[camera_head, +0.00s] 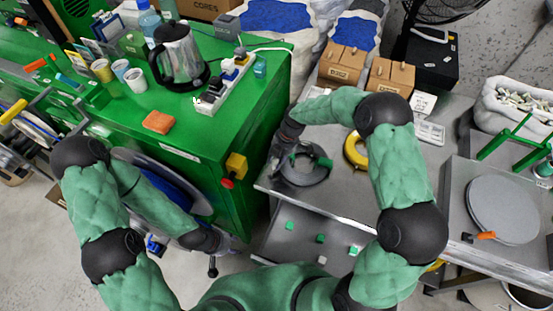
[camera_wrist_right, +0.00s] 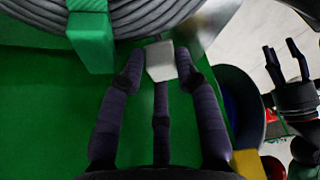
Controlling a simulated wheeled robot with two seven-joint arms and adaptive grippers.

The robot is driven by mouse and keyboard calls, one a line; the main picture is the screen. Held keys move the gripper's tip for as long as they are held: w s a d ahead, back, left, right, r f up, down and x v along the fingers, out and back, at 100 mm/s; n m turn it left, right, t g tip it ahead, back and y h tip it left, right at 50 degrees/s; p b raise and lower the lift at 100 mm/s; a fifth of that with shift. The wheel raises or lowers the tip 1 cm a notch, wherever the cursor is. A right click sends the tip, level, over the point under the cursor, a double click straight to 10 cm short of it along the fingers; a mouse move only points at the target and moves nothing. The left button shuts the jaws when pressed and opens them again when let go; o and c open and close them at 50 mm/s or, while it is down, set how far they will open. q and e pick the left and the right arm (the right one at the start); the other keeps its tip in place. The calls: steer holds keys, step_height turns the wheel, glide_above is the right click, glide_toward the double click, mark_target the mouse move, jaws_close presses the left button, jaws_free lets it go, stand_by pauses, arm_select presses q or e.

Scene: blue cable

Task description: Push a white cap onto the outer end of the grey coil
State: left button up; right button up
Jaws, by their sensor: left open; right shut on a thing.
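The grey coil (camera_head: 303,177) lies on the metal table near its left edge, with a green clip (camera_head: 325,162) on it. In the right wrist view the coil (camera_wrist_right: 150,12) fills the top left, with a green clip (camera_wrist_right: 92,40) over its windings. My right gripper (camera_head: 283,142) is at the coil's left side. My left gripper (camera_wrist_right: 282,58) is open and empty, low beside the green cabinet.
The green cabinet (camera_head: 245,110) stands left of the table, with a yellow-and-red button box (camera_head: 235,168) on its side. A yellow ring (camera_head: 355,152) lies right of the coil. Cardboard boxes (camera_head: 342,64) stand behind. Several small green pieces (camera_head: 320,238) lie on the lower shelf.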

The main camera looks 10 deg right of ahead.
mark_target(277, 161)
steer(key=shift+f+b, duration=0.5)
stand_by(1.2)
steer(key=o, duration=0.4)
steer(key=shift+o, duration=0.4)
steer(key=o, duration=0.5)
steer(key=shift+r+p, duration=2.1)
steer(key=shift+r, duration=1.45)
